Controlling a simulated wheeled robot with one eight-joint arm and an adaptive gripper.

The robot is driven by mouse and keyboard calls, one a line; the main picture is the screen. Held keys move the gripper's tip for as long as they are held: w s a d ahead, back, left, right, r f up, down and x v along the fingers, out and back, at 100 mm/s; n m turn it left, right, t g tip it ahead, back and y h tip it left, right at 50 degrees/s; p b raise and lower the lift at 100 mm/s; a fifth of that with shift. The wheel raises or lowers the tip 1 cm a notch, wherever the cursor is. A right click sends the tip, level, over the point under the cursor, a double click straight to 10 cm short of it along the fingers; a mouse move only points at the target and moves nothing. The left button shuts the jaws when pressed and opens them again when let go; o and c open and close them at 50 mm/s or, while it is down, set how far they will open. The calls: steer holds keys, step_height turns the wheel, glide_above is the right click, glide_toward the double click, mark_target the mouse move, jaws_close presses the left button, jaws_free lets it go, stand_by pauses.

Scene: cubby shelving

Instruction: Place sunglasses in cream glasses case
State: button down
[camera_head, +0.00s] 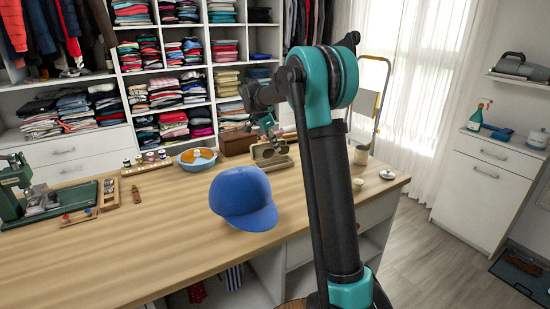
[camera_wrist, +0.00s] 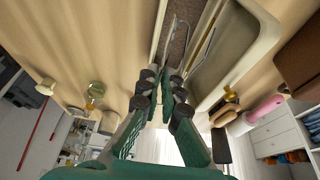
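The cream glasses case (camera_head: 284,162) stands open on the wooden table, near its back edge. In the wrist view, its cream wall (camera_wrist: 262,42) and brown-lined part fill the upper right. My gripper (camera_head: 268,128) is just above the case in the head view. In the wrist view, my gripper (camera_wrist: 164,88) has its dark fingertips close together, with the thin-framed sunglasses (camera_wrist: 172,42) between them. The thin frame reaches up from the fingertips over the case's lining. Whether the sunglasses touch the case cannot be told.
A blue cap (camera_head: 243,197) lies at the front middle of the table. A blue bowl (camera_head: 197,158) and a brown box (camera_head: 238,143) stand left of the case. A beige cup (camera_head: 361,155) and a small white dish (camera_head: 387,174) are to the right. The table's front left is clear.

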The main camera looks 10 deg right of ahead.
mark_target(275, 156)
steer(key=shift+f, duration=2.55)
steer(key=c, duration=1.7)
jaws_free()
steer(key=shift+f, duration=0.1)
steer(key=v, duration=1.2)
